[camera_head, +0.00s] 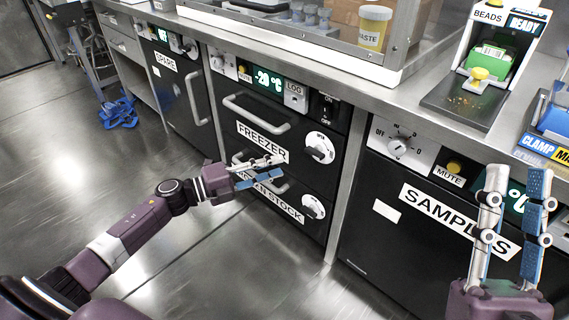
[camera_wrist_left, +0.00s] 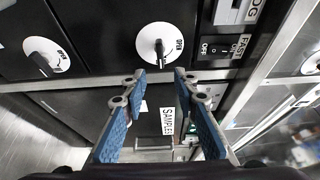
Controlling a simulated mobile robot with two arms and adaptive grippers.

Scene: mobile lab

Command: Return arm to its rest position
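My left arm reaches in from the left in the head view. Its gripper (camera_head: 277,168) is in front of the black freezer unit (camera_head: 268,110), over the lower drawer near its handle and label. In the left wrist view my left gripper (camera_wrist_left: 160,77) has its blue-padded fingers apart with nothing between them. A white round dial with a black knob (camera_wrist_left: 160,45) shows beyond the fingertips. My right gripper (camera_head: 518,178) points up at the lower right of the head view, in front of the SAMPLES unit (camera_head: 390,240). Its fingers are apart and empty.
Freezer dials (camera_head: 319,147) and an upper drawer handle (camera_head: 255,112) jut out close to my left gripper. The steel counter (camera_head: 340,85) holds a bead dispenser (camera_head: 490,60) and a clamp device (camera_head: 552,125). The floor (camera_head: 110,180) on the left is open, with a blue object (camera_head: 118,112) farther back.

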